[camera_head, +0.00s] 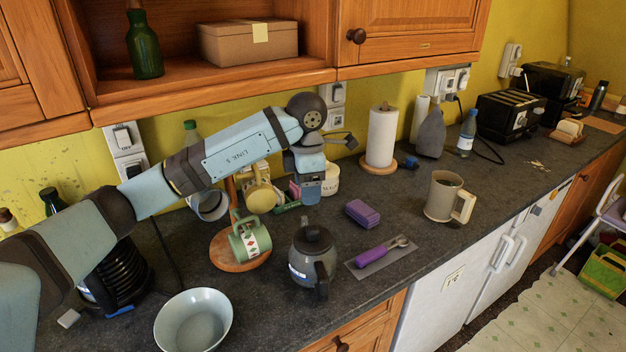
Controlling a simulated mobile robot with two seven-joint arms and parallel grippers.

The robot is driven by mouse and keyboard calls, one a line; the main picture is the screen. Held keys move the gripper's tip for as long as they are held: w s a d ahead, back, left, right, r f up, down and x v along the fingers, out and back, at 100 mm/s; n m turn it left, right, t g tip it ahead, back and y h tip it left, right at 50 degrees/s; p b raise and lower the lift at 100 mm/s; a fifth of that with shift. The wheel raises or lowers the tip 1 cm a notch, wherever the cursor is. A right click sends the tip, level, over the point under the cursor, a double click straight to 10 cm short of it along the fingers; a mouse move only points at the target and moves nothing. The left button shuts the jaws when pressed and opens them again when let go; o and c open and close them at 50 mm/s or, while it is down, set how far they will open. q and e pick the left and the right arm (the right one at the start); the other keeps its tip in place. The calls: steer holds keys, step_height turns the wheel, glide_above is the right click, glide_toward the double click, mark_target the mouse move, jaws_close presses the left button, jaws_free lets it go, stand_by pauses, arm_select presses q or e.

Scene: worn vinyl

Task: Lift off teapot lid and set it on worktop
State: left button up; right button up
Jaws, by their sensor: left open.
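The dark grey teapot (302,262) stands upright on the dark worktop (420,255) near its front edge, with its handle toward me. Its black lid (313,237) sits on top. My left arm reaches in from the left, above the worktop. My left gripper (344,139) is open, seen small and nearly edge-on, higher in the picture than the teapot and apart from it. I see nothing between its fingers. My right gripper is not in view.
A mug tree (230,262) with mugs stands left of the teapot, and a pale bowl (193,322) is in front. A purple-handled utensil (377,255) lies on a grey mat right of it. Beyond are a purple block (362,213) and a beige mug (440,195), with bare worktop between.

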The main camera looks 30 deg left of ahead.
mark_target(308, 229)
arm_select(q)
steer(key=f, duration=0.3)
steer(key=shift+s+p, duration=0.2)
steer(key=shift+p, duration=0.1)
step_height(308, 229, down, 10)
steer(key=shift+w+r+p, duration=0.15)
steer(key=shift+p, duration=0.5)
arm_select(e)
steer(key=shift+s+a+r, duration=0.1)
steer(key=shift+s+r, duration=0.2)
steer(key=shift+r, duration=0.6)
arm_select(q)
steer(key=shift+d, duration=0.1)
steer(key=c, duration=1.1)
steer(key=shift+r, duration=0.45)
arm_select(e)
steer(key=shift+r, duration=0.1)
arm_select(q)
steer(key=shift+r+p, duration=0.35)
steer(key=shift+r, duration=0.15)
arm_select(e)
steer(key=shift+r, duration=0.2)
